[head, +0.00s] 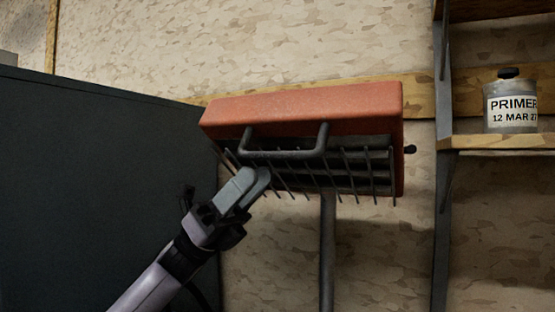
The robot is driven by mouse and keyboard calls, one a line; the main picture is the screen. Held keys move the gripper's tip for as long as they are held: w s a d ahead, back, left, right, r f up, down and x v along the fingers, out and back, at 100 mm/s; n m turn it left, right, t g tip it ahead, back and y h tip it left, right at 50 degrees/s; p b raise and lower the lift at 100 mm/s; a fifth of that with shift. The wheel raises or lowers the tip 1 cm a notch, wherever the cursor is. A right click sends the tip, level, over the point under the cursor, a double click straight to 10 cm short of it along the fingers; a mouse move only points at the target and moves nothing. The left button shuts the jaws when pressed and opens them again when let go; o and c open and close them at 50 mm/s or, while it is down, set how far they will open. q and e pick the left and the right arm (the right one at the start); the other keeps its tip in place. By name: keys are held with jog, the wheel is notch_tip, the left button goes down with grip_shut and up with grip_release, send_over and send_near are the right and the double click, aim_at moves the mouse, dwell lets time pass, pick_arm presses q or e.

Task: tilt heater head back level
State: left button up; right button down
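The heater head (310,108) is a red-orange box at the centre of the head view, on top of a grey pole (327,250). It is tilted, with its dark slatted face and wire guard (340,175) turned down and toward me. A dark U-shaped handle (322,140) stands out from its front. My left gripper (256,178) is just below the handle's left part, in front of the guard's lower left. Its fingers overlap in this view, so their gap is hidden. I see nothing held, and cannot tell whether it touches the guard. My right gripper is out of view.
A large dark panel (90,180) fills the left side. On the right, a wooden shelf (500,142) on a grey upright holds a can labelled PRIMER (510,105). A sheeted wall stands behind.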

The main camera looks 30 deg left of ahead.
aim_at(277, 155)
pick_arm(q)
jog(key=p+x, duration=0.1)
jog(key=x, duration=0.5)
grip_shut()
